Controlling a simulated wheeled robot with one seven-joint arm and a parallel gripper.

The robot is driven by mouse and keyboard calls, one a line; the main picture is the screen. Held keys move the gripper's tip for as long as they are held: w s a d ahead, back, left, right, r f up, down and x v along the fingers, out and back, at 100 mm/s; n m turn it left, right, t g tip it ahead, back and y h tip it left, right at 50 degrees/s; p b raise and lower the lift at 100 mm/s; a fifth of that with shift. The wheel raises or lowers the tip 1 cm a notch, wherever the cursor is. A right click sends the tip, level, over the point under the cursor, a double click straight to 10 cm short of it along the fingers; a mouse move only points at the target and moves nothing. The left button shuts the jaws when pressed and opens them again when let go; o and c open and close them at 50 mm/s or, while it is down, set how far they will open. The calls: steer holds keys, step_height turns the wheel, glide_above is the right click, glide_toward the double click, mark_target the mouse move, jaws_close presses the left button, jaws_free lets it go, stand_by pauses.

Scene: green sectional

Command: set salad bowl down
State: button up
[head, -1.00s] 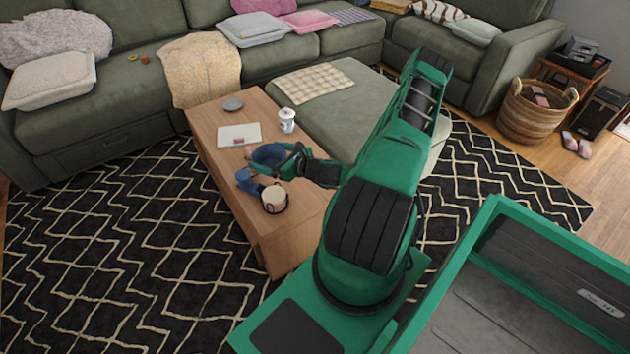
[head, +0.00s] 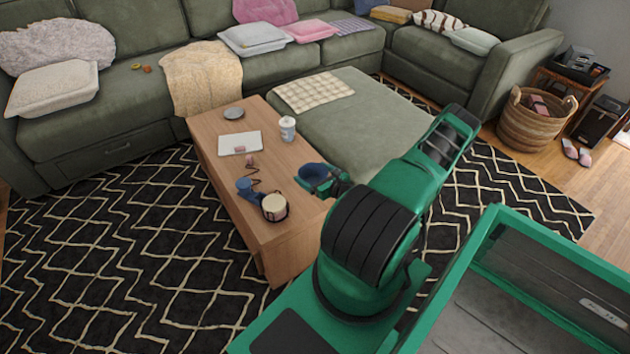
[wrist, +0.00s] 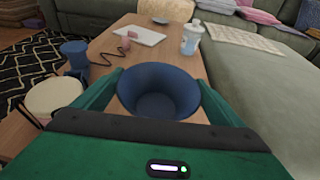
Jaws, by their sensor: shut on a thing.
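The blue salad bowl (head: 312,176) is in my gripper (head: 318,182) at the right edge of the wooden coffee table (head: 222,140) in the head view. In the wrist view the bowl (wrist: 160,90) is upright and looks empty, between the two green fingers of my gripper (wrist: 158,92), which are shut on it. The table top shows beneath and around it. I cannot tell whether its base touches the table, because the fingers and palm hide its lower part.
The green ottoman (head: 360,120) adjoins at right.

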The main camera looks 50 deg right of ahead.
mark_target(316, 177)
steer(key=d+f, duration=0.1)
steer(key=w+d+f, duration=0.1)
steer(key=d, duration=0.1)
steer(key=shift+f, duration=2)
steer(key=o, duration=1)
steer(key=shift+f, duration=0.1)
